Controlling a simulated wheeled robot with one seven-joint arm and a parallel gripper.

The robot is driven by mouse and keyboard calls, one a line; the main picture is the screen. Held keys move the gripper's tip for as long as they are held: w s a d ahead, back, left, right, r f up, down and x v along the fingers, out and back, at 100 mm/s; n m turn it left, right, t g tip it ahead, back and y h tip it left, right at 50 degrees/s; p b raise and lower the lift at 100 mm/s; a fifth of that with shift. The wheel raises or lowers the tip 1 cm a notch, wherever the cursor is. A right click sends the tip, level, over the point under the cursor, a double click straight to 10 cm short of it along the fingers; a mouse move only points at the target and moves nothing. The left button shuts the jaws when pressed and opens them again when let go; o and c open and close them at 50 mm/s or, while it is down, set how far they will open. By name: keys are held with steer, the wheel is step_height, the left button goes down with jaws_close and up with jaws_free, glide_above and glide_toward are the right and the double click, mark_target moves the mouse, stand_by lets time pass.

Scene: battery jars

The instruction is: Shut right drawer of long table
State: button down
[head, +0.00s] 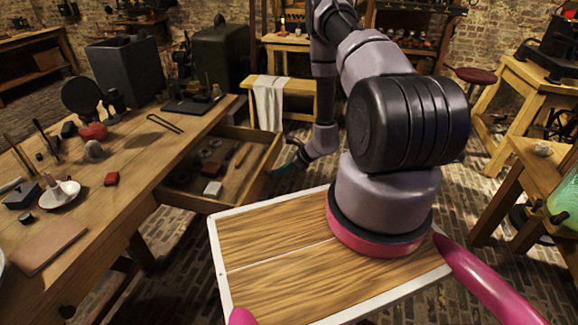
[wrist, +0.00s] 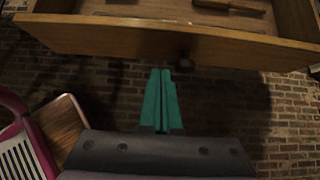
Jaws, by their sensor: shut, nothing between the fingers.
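The long table (head: 125,185) runs along the left in the head view. Its drawer (head: 270,165) at the far, right end stands pulled out, with its inside showing. My gripper (head: 290,167) is just outside the drawer front in the head view.
The drawer holds a white block (head: 213,188) and other small items. My wooden-topped base is close below the arm. Brick floor lies open around the drawer front.

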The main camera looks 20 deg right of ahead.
mark_target(261, 175)
steer(key=w+a, duration=0.1)
steer(key=a, duration=0.1)
steer(key=w+a+f, duration=0.1)
steer(key=w+a, duration=0.1)
stand_by(0.4)
